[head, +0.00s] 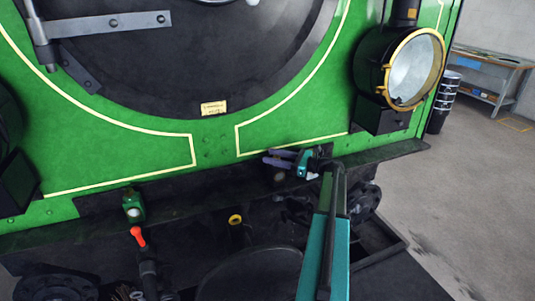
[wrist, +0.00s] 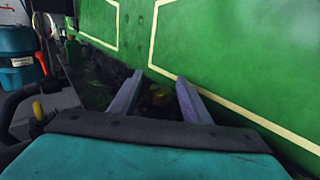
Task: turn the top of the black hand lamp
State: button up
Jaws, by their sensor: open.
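A small dark shape with a pale round face, which looks like the black hand lamp (head: 278,178), sits on the dark ledge below the green front in the head view. My gripper (head: 273,158) is just above it and partly hides it. In the wrist view, my gripper (wrist: 160,80) has its two pale purple fingers apart. A dark form (wrist: 188,102) shows between them, closer to the right finger; it may be the lamp. Its top is too dark to make out. I cannot tell whether a finger touches it.
A large brass-rimmed headlamp (head: 413,68) stands at right. A green lamp (head: 133,205) and a red-topped lever (head: 138,237) are at left. A yellow-ringed black post (head: 235,219) rises below the ledge. The green panel (wrist: 220,60) runs close on the right in the wrist view.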

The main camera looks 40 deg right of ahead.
jog(key=shift+p+x, duration=0.3)
jog(key=shift+x, duration=1.05)
jog(key=c, duration=1)
jog(key=shift+c, duration=0.4)
